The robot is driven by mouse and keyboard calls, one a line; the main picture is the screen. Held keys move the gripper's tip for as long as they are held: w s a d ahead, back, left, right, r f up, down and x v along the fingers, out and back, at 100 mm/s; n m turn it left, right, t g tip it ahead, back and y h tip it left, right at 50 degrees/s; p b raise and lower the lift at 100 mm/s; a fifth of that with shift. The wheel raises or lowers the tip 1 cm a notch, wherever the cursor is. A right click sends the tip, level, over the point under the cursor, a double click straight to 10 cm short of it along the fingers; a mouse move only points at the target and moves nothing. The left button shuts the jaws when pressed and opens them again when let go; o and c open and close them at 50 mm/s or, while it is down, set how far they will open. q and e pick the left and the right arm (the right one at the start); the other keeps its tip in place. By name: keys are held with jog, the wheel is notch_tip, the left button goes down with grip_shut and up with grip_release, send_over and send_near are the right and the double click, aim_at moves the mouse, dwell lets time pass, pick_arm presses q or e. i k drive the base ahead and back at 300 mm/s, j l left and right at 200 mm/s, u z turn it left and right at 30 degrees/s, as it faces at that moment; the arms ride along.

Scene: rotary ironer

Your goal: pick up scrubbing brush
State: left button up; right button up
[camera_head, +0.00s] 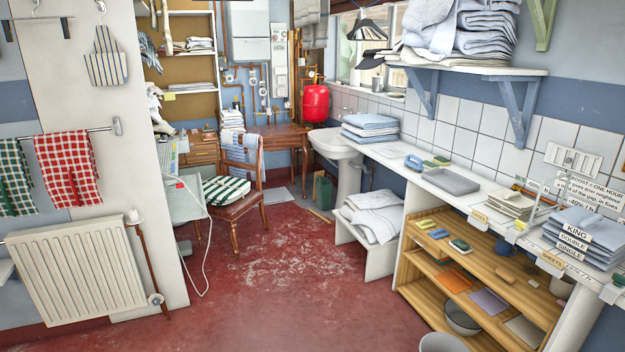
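I cannot pick out the scrubbing brush for certain. A small brown block (507,275) on the wooden shelf unit at the right could be it, but it is too small to tell bristles. A small blue object (414,162) and a green one lie on the white counter, also too small to name. Neither of my grippers shows in the view.
The wooden shelf unit (412,296) stands under the white counter (402,155), holding several small flat items and a grey bowl (462,318). A grey tray (452,181) and folded linen sit on the counter. A chair (240,208) stands farther back. The red floor (270,290) is clear in the middle.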

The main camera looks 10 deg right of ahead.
aim_at(408, 163)
jog(key=i+l+z, duration=0.1)
jog(key=i, duration=0.55)
jog(key=i+z, duration=0.15)
jog(key=i, duration=0.55)
jog(key=i+z, duration=0.1)
jog(key=i, duration=0.55)
jog(key=i+j+z, duration=0.15)
jog(key=i, duration=0.5)
jog(key=i+j+z, duration=0.1)
jog(key=i, duration=0.6)
jog(key=i+l+z, duration=0.15)
jog(key=i+z, duration=0.9)
jog(key=z, duration=0.2)
